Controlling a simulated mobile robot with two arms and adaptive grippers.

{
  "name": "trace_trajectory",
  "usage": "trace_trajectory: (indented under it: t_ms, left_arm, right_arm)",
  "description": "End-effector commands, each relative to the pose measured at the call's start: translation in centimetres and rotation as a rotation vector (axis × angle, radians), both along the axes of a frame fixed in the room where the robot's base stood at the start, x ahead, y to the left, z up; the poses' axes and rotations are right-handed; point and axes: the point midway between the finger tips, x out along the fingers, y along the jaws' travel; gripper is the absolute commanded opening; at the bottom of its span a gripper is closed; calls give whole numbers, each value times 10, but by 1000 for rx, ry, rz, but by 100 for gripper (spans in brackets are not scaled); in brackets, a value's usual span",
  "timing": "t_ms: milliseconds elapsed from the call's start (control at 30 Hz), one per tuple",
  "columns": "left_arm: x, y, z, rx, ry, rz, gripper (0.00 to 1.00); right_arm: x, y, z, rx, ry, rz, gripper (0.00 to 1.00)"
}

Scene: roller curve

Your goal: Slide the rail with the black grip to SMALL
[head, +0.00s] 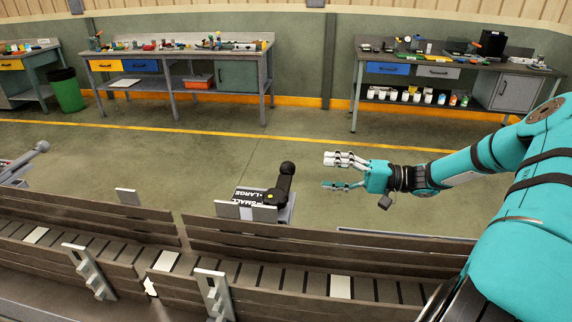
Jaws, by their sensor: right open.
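The black grip (285,180) stands up beside a black plate (260,197) marked SMALL and LARGE, at the middle of the head view. The plate lies by the far side of a slatted rail (330,246), which runs across the picture to the right. I cannot tell where the grip stands between the two marks. My right gripper (327,172) is open and empty. In the picture it is just right of the grip, with its fingers pointing left, apart from it. My left gripper is not in view.
A grey-handled lever (30,158) stands at the far left. Near slatted rails (180,297) carry grey stepped brackets (213,293). The track between the rails bears white patches (340,287). Workbenches (180,50) line the back wall, with open floor (200,160) before them.

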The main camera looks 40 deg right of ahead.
Motion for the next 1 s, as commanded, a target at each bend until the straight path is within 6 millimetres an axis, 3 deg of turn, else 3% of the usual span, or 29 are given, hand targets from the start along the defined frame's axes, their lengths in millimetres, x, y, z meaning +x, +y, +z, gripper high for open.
trace_trajectory:
  t_ms: [300,500,933,1000]
  left_arm:
    - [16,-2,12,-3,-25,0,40]
    - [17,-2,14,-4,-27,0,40]
    - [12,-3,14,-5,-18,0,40]
    - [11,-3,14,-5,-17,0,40]
  right_arm:
    - [53,44,0,5,-4,2,58]
    - [76,61,1,3,-4,1,58]
    - [85,67,0,-2,-2,-1,58]
    - [84,67,0,-2,-1,-1,50]
